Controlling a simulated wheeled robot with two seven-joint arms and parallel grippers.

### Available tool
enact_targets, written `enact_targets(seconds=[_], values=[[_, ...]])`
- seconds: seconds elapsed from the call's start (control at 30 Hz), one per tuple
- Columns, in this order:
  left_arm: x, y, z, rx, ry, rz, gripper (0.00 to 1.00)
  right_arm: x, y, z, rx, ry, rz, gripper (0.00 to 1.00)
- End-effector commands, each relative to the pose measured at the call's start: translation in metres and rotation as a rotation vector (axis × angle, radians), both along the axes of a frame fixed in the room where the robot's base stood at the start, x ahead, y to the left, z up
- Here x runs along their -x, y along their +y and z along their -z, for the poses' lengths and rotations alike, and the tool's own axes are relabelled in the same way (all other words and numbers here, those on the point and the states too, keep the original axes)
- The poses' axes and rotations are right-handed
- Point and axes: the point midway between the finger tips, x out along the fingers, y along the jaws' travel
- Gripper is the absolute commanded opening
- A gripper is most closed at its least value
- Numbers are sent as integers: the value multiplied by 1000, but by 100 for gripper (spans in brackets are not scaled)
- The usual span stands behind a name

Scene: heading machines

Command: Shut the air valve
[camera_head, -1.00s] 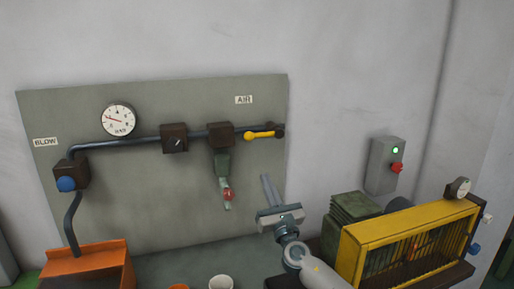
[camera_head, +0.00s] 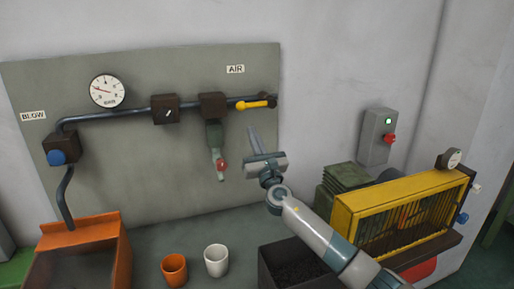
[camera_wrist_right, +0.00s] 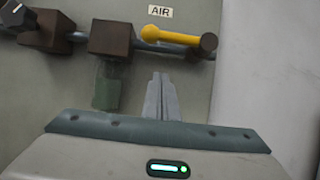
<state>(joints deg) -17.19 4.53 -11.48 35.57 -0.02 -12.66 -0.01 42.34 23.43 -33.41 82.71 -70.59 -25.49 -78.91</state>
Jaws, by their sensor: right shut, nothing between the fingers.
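The air valve has a yellow lever (camera_head: 252,104) lying roughly along the dark pipe, under the AIR label (camera_head: 235,69). In the right wrist view the yellow lever (camera_wrist_right: 174,37) runs from a ball end at the left to a dark round pivot (camera_wrist_right: 208,42) at the right. My right gripper (camera_head: 252,130) is shut and empty, just below the lever and apart from it. The right wrist view shows its fingertips (camera_wrist_right: 160,76) together, pointing up toward the lever. My left gripper is not in view.
A brown block (camera_head: 213,105) with a green filter and red knob (camera_head: 221,164) hangs left of my gripper. A gauge (camera_head: 107,90) and blue knob (camera_head: 56,157) are further left. Cups (camera_head: 216,260) stand below. A yellow cage (camera_head: 400,215) and switch box (camera_head: 377,136) are right.

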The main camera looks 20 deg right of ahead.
Motion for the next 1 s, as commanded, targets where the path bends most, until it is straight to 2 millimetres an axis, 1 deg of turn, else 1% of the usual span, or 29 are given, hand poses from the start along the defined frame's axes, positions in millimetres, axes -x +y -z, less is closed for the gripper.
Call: enact_targets(seconds=[0.03,0.2,0.23,0.3,0.6,0.77,1.0], values=[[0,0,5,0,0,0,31,-7,1,-2,0,-2,0,0],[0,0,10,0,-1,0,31,-27,1,-13,1,-1,0,0],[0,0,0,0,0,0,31,-25,1,-21,1,0,0,0],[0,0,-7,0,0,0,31,-23,1,-26,0,0,-1,0],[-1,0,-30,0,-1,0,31,-18,1,-47,0,0,-1,0],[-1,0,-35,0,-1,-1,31,-17,1,-51,0,0,0,0],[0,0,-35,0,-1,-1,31,-16,1,-51,0,0,0,0]])
